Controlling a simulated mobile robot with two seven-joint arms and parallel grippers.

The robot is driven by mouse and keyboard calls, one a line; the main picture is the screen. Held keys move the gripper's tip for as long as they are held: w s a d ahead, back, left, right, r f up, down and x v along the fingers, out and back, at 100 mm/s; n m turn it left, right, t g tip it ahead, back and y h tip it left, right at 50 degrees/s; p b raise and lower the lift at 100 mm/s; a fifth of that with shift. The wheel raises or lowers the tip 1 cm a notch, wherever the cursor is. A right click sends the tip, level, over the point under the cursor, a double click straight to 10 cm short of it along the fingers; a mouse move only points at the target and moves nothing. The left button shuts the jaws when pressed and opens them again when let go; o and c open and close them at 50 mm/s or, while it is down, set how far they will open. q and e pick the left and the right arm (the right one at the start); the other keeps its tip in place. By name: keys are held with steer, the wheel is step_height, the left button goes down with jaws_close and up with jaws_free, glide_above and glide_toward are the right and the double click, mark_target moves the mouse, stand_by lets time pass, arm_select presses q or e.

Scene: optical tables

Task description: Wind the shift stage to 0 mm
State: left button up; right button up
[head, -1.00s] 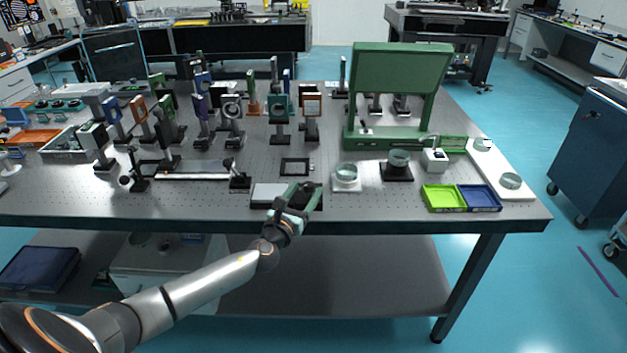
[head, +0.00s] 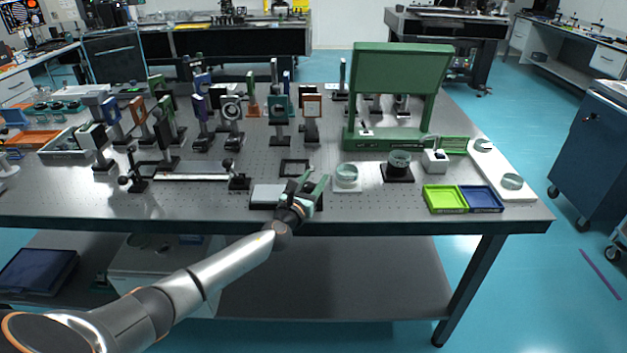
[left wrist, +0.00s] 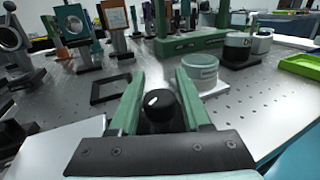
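The shift stage (head: 267,195) is a low unit with a pale top plate on a dark base at the table's front edge. Its plate (left wrist: 55,150) fills the lower left of the left wrist view. A black round knob (left wrist: 161,108) with a white mark lies between the fingers of my left gripper (left wrist: 160,100). The fingers are apart, with a gap visible on each side of the knob. In the head view the left gripper (head: 312,184) is over the stage's right end and hides the knob. I cannot read a scale. My right gripper is not in view.
A dark square frame (head: 294,168) lies behind the stage. A round glass dish on a white block (head: 346,179) stands close to the right of the gripper. A green tray (head: 444,199) and a blue tray (head: 480,198) lie farther right. Several optics mounts stand behind.

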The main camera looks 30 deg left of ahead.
arm_select(q)
jaws_close()
stand_by(0.4)
